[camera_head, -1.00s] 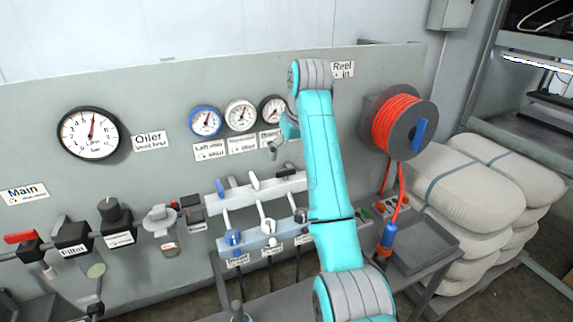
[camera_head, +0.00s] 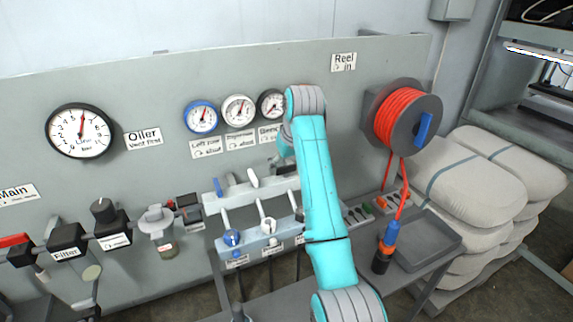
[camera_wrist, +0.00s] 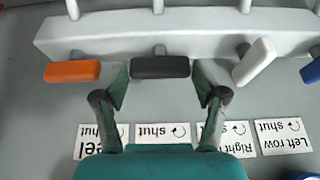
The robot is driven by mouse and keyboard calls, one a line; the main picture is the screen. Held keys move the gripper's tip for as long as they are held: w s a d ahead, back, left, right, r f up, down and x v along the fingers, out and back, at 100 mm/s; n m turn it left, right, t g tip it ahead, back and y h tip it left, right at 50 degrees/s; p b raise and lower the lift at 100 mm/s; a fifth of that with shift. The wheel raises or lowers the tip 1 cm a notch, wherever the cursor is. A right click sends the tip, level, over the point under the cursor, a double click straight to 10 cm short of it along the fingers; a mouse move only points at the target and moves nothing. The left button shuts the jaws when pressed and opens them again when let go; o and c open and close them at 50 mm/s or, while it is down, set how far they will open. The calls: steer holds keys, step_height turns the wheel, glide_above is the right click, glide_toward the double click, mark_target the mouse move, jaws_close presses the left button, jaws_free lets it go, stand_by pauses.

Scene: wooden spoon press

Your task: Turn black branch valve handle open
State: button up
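The black branch valve handle (camera_wrist: 160,66) lies crosswise below the grey manifold bar (camera_wrist: 130,35) in the wrist view. My gripper (camera_wrist: 160,78) is open, with one green finger on each side of the handle, near its ends. A gap seems to show on both sides; whether either finger touches it is hard to tell. In the head view my teal arm hides most of the black handle and my gripper.
An orange handle (camera_wrist: 72,71) sits left of the black one; a tilted white handle (camera_wrist: 254,61) and a blue handle (camera_wrist: 312,70) sit right. Labels (camera_wrist: 163,133) line the panel. A red hose reel (camera_head: 402,118) hangs right of my arm.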

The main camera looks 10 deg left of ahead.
steer(key=c, duration=0.5)
steer(key=shift+n, duration=0.3)
steer(key=n+g+y, duration=0.1)
steer(key=n, duration=0.2)
steer(key=shift+d, duration=0.1)
steer(key=n, duration=0.2)
steer(key=n+g, duration=0.1)
steer(key=n, duration=0.1)
steer(key=shift+w+g+y, duration=0.1)
steer(key=shift+g+y, duration=0.2)
steer(key=n+g, duration=0.1)
steer(key=n, duration=0.1)
steer(key=n+g, duration=0.1)
steer(key=n, duration=0.2)
steer(key=shift+w+n, duration=0.1)
steer(key=shift+n, duration=0.2)
steer(key=shift+w+n+g, duration=0.1)
steer(key=shift+n+g, duration=0.7)
steer(key=shift+n, duration=1.5)
